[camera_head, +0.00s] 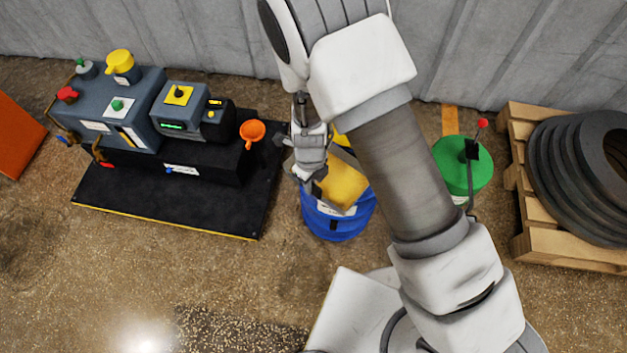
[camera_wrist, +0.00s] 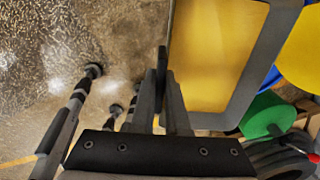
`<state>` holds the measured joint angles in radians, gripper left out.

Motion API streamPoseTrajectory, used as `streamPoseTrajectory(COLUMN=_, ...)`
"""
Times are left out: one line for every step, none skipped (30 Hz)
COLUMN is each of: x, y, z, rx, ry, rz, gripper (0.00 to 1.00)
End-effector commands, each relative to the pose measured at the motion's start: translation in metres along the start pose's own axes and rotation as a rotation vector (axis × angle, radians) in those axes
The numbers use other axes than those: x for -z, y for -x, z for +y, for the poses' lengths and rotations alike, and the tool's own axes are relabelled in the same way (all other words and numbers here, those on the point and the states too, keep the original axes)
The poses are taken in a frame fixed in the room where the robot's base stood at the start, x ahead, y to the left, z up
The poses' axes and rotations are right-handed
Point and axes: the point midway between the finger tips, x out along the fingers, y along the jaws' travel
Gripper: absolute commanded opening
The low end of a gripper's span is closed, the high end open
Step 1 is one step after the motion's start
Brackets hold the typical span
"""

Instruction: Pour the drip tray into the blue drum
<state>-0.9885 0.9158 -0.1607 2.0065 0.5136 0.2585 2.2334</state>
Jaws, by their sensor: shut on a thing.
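The drip tray (camera_head: 344,184) has a yellow inside and a grey rim. It is over the blue drum (camera_head: 338,226) and hides most of the drum's top. My gripper (camera_head: 314,178) is shut on the tray's left edge. In the wrist view my fingers (camera_wrist: 165,100) close on a dark part at the side of the tray (camera_wrist: 212,55). A strip of the blue drum (camera_wrist: 271,78) shows beyond the tray's rim. A yellow part (camera_wrist: 303,58) shows there too. I cannot tell whether the tray's yellow is liquid or its surface, nor how far it is tilted.
A green drum (camera_head: 463,168) with a red-tipped lever (camera_head: 482,124) stands right of my arm. A wooden pallet (camera_head: 522,222) bears black rings (camera_head: 575,175). At left a grey machine (camera_head: 110,105) and an orange funnel (camera_head: 252,131) are on a black platform (camera_head: 165,205).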

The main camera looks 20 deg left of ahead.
Motion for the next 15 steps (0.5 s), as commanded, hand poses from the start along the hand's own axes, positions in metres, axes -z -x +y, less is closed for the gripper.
streamPoseTrajectory(x=-0.0018, y=-0.0016, z=0.0015, rx=0.001, ry=-0.011, rz=-0.002, gripper=0.00)
streamPoseTrajectory(x=-0.0021, y=-0.0018, z=0.0019, rx=0.001, ry=-0.015, rz=-0.002, gripper=0.00)
streamPoseTrajectory(x=-0.0023, y=-0.0020, z=0.0021, rx=0.001, ry=-0.019, rz=-0.002, gripper=0.00)
streamPoseTrajectory(x=-0.0023, y=-0.0022, z=0.0021, rx=0.001, ry=-0.020, rz=-0.002, gripper=0.00)
streamPoseTrajectory(x=-0.0023, y=-0.0024, z=0.0020, rx=0.001, ry=-0.020, rz=-0.002, gripper=0.00)
streamPoseTrajectory(x=-0.0022, y=-0.0031, z=0.0019, rx=0.001, ry=-0.019, rz=-0.002, gripper=0.00)
streamPoseTrajectory(x=-0.0022, y=-0.0037, z=0.0019, rx=0.001, ry=-0.019, rz=-0.002, gripper=0.00)
streamPoseTrajectory(x=-0.0022, y=-0.0043, z=0.0018, rx=0.001, ry=-0.019, rz=-0.002, gripper=0.00)
streamPoseTrajectory(x=-0.0021, y=-0.0053, z=0.0018, rx=0.001, ry=-0.018, rz=-0.002, gripper=0.00)
streamPoseTrajectory(x=-0.0021, y=-0.0060, z=0.0017, rx=0.001, ry=-0.018, rz=-0.002, gripper=0.00)
streamPoseTrajectory(x=-0.0021, y=-0.0067, z=0.0017, rx=0.001, ry=-0.018, rz=-0.002, gripper=0.00)
streamPoseTrajectory(x=-0.0021, y=-0.0076, z=0.0017, rx=0.001, ry=-0.018, rz=-0.002, gripper=0.00)
streamPoseTrajectory(x=-0.0021, y=-0.0083, z=0.0017, rx=0.001, ry=-0.017, rz=-0.002, gripper=0.00)
streamPoseTrajectory(x=-0.0021, y=-0.0089, z=0.0017, rx=0.001, ry=-0.017, rz=-0.002, gripper=0.00)
streamPoseTrajectory(x=-0.0021, y=-0.0098, z=0.0016, rx=0.001, ry=-0.017, rz=-0.002, gripper=0.00)
